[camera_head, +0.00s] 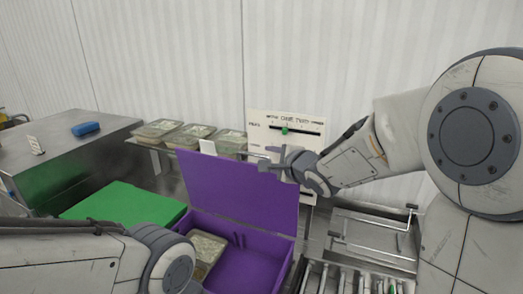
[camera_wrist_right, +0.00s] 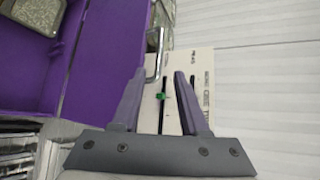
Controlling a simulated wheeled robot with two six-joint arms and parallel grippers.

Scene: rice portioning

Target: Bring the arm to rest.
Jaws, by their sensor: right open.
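My right arm (camera_head: 362,155) reaches in from the right. Its gripper (camera_head: 268,158) is open, in front of the white board and by the upper right edge of the purple box's raised lid. In the right wrist view the two fingers of the gripper (camera_wrist_right: 160,76) stand apart with nothing held between them. The board (camera_wrist_right: 202,65) and a metal rod show beyond them. My left arm (camera_head: 75,262) comes in low from the left, and its fingers are out of the frame.
A purple box (camera_head: 255,265) with its lid (camera_head: 235,190) up holds a food tray (camera_head: 205,247). A green lid (camera_head: 120,212) lies left of it. Several filled trays (camera_head: 195,137) line a shelf. The white board (camera_head: 285,124) has a green slider. Metal racks (camera_head: 370,240) stand at right.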

